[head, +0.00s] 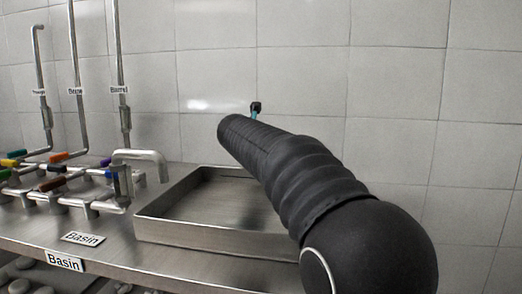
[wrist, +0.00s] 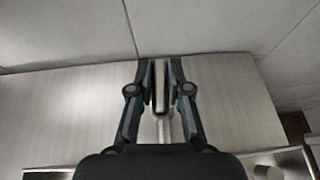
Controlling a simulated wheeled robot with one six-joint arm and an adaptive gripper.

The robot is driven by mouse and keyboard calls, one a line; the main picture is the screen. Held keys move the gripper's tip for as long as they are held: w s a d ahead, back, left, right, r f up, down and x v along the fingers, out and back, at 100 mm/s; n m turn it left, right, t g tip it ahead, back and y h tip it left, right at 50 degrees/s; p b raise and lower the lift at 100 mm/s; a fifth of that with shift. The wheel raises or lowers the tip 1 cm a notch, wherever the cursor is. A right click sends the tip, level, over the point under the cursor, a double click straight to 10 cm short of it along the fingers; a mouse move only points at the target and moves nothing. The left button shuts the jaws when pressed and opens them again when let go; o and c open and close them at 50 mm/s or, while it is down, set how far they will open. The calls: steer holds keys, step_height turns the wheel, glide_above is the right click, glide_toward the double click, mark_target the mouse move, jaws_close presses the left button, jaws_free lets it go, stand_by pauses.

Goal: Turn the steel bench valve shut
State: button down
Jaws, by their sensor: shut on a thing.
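In the wrist view, my gripper (wrist: 160,85) has both fingers closed on a narrow upright steel handle (wrist: 159,88). It looks like the steel bench valve's handle, with a pale steel stem (wrist: 165,130) below it. In the head view my dark arm reaches away over the bench and covers the valve. Only a small black and teal bit of my gripper (head: 256,108) shows above the arm. How far the valve is turned cannot be told.
A shallow steel basin (head: 160,229) lies under my arm. At left, several pipes carry coloured valve handles, including an orange one (head: 58,156) and a brown one (head: 52,184). A bent spout (head: 140,155) stands beside the basin. "Basin" labels (head: 64,261) mark the bench. A tiled wall (head: 400,85) closes the back.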

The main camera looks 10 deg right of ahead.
steer(key=shift+m+g+h, duration=1.7)
steer(key=shift+m+h, duration=0.7)
steer(key=shift+m, duration=0.1)
steer(key=shift+g, duration=0.3)
steer(key=c, duration=1.1)
jaws_free()
steer(key=shift+s+a, duration=0.1)
steer(key=v, duration=1.1)
steer(key=shift+s+a, duration=0.25)
steer(key=shift+a, duration=0.1)
steer(key=shift+r, duration=0.1)
